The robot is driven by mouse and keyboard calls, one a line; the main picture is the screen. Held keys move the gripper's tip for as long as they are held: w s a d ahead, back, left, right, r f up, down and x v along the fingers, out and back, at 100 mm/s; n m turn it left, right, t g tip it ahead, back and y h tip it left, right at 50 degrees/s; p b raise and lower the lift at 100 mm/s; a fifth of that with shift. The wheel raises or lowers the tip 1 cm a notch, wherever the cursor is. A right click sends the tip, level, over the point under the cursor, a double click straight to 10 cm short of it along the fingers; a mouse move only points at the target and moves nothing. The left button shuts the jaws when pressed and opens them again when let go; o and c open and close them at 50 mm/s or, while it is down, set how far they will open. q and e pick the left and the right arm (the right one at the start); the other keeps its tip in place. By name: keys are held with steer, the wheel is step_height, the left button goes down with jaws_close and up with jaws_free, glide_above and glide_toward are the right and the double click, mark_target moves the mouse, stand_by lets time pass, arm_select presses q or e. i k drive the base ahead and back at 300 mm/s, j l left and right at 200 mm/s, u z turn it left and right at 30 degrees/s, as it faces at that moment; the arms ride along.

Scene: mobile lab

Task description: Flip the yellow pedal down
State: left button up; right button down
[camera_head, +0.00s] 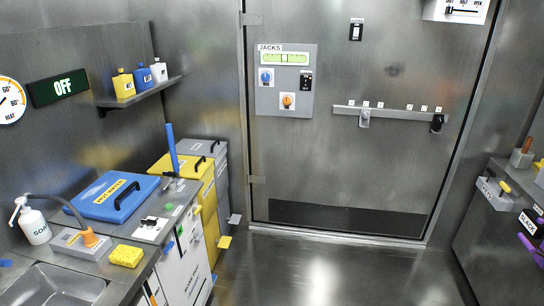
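The yellow pedal (225,242) is a small flat tab low at the front foot of the yellow bin (208,208). It sticks out a little above the metal floor. It is too small to tell for sure whether it is tilted up or down. The yellow bin stands beside the counter, and its lid (177,165) looks closed. Neither of my grippers shows in the head view.
A grey bin (222,178) with a grey pedal (235,219) stands behind the yellow one. A white-fronted cabinet (187,262) is nearer. A metal door (360,170) closes the back. The floor (320,270) right of the pedals is clear.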

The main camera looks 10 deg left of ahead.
mark_target(224, 243)
steer(key=i+u, duration=0.25)
steer(key=i, duration=0.15)
steer(key=i+l+u, duration=0.45)
steer(key=i, duration=0.3)
steer(key=i+l+u, duration=0.2)
steer(key=u, duration=0.2)
steer(key=i+l+u, duration=0.6)
steer(key=l+u, duration=0.2)
steer(key=i+l+u, duration=0.15)
steer(key=l+u, duration=0.25)
steer(key=i+l+u, duration=0.2)
steer(key=l, duration=0.25)
steer(key=l+u, duration=0.25)
steer(key=l, duration=0.2)
steer(key=k, duration=0.05)
